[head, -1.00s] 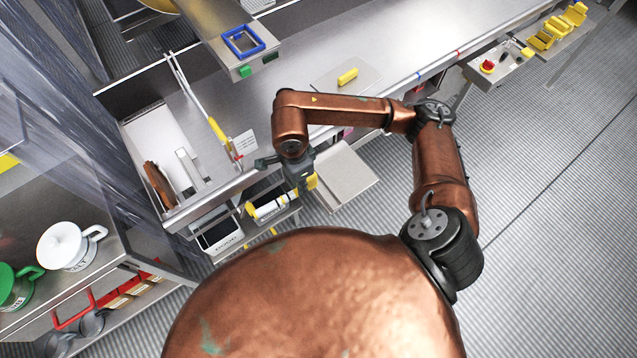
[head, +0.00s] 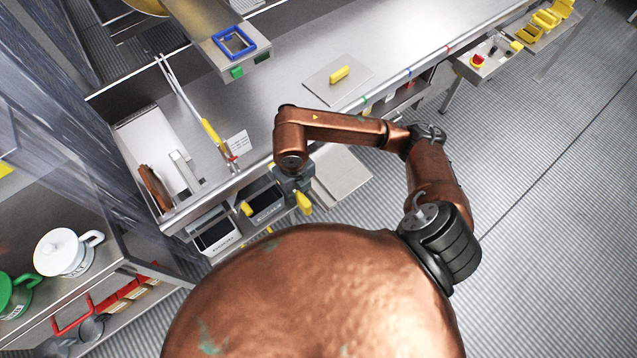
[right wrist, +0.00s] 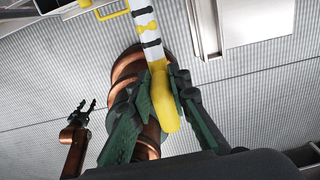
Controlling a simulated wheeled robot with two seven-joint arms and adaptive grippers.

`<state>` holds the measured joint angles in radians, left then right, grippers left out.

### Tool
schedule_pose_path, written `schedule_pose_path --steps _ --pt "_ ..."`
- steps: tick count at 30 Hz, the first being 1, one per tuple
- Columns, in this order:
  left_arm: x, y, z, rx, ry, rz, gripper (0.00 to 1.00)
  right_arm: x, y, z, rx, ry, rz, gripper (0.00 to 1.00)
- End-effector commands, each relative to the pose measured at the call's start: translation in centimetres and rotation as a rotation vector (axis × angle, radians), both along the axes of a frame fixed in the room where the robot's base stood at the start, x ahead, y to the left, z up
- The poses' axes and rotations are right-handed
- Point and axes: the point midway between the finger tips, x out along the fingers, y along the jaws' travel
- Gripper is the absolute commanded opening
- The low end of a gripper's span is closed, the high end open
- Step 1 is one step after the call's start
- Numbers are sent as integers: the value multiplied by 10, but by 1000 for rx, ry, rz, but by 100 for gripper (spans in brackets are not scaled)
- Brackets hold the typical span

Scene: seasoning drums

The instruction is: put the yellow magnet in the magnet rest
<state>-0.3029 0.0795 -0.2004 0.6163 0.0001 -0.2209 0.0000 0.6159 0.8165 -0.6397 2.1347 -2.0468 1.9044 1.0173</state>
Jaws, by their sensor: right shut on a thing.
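The yellow magnet shows in the right wrist view as a yellow handle (right wrist: 162,98) with a white rod (right wrist: 146,22) banded in black and yellow. My right gripper (right wrist: 158,92) is shut on the yellow handle. In the head view the right gripper (head: 297,186) is in front of the counter, with a yellow part of the magnet (head: 303,203) just below it. The rod is mostly hidden there. I cannot tell which fixture is the magnet rest. My left gripper (right wrist: 84,110) shows at the left of the right wrist view, open and empty.
A grey pull-out tray (head: 343,178) lies right of the right gripper. Units with dark screens (head: 265,202) are under the counter (head: 290,75). A yellow bar (head: 340,74) lies on a plate. A yellow-handled rod (head: 212,133) leans at the left. Open floor is at right.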

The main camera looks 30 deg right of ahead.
Motion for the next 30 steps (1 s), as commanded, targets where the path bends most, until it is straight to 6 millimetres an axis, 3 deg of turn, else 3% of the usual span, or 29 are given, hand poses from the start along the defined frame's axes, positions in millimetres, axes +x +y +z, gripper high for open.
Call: schedule_pose_path --steps 7,12,23,30 --pt "12 -2 10 -2 -16 -2 40 16 -60 -25 -5 3 -6 0" --pt "11 -2 11 -2 -16 -2 40 24 -82 -57 -1 4 -2 0" --pt "7 -1 13 -1 -11 -1 40 31 -102 -82 0 1 2 0" --pt "7 0 20 0 -10 -1 40 31 -104 -113 2 1 3 0"
